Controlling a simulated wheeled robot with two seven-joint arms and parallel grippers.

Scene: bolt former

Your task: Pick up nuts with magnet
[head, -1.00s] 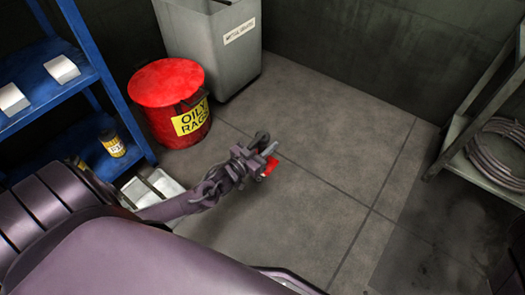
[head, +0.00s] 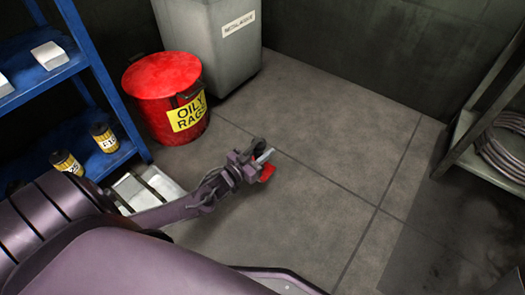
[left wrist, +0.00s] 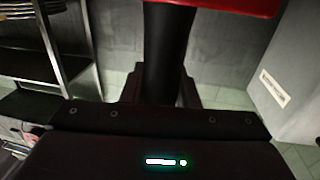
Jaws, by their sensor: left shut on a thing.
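My left gripper (head: 255,162) is low over the floor in the middle of the head view. It is shut on a small red tool with a grey metal part (head: 266,173), which I take to be the magnet. The tool's exact shape is too small to tell there. In the left wrist view a red piece (left wrist: 215,6) crosses the top edge, above a dark upright part. I cannot make out any nuts in either view. My right gripper is not in view.
A red oily-rags bin (head: 160,97) and a grey metal-waste bin (head: 217,55) stand at the back. A blue shelf (head: 100,68) with several cans is at left. A metal rack (head: 468,150) with coiled hose is at right. The floor (head: 330,125) between is clear.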

